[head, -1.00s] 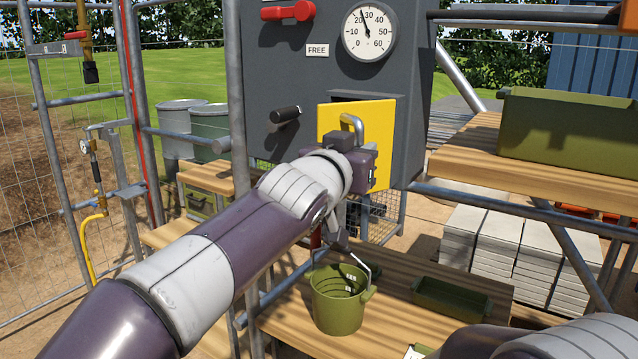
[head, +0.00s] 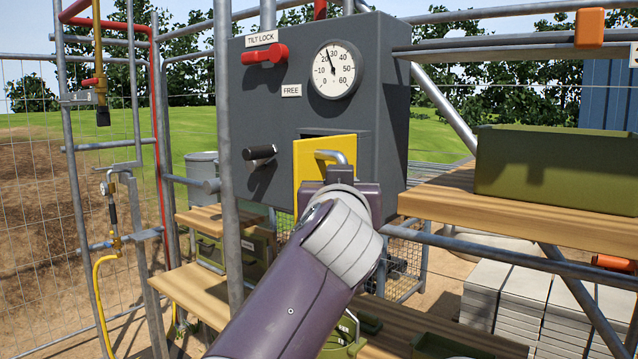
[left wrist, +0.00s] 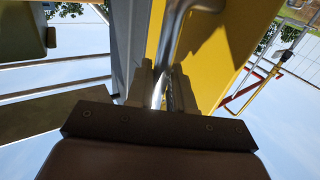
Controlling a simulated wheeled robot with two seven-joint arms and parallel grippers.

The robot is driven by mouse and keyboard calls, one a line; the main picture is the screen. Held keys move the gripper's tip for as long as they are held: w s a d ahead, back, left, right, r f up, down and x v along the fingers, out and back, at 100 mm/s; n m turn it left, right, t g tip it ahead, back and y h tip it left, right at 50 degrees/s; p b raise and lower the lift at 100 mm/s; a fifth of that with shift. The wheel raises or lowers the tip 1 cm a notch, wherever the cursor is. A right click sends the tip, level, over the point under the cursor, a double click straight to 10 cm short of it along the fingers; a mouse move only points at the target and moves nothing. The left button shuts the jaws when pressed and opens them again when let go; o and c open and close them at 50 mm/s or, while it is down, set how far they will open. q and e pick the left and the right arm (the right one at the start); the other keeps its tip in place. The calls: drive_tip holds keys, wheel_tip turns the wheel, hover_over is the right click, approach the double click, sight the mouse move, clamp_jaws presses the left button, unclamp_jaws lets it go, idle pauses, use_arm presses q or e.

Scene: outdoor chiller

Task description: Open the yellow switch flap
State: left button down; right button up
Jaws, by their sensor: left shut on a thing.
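The yellow switch flap (head: 308,172) is on the front of the grey cabinet, below the FREE label. It stands out at an angle, with a dark gap along its top edge. A bent metal handle (head: 332,155) sits on its face. In the left wrist view the handle (left wrist: 176,32) runs down between the fingers of my left gripper (left wrist: 162,88), which are shut on it, with the yellow flap (left wrist: 222,55) close beside. In the head view my wrist hides the fingers and the flap's lower right part. My right gripper is not in view.
The grey cabinet (head: 275,100) carries a red tilt lock lever (head: 265,54), a gauge (head: 335,70) and a black-gripped lever (head: 259,153). A vertical scaffold pole (head: 228,150) stands just left. A shelf (head: 520,212) with a green bin (head: 555,165) is at the right.

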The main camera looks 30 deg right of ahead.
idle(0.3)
use_arm(q)
drive_tip(key=c, duration=1.2)
unclamp_jaws()
drive_tip(key=b+v, duration=0.8)
drive_tip(key=v, duration=0.4)
drive_tip(key=shift+s+a+b, duration=0.15)
drive_tip(key=shift+s+b, duration=0.15)
drive_tip(key=shift+b, duration=0.05)
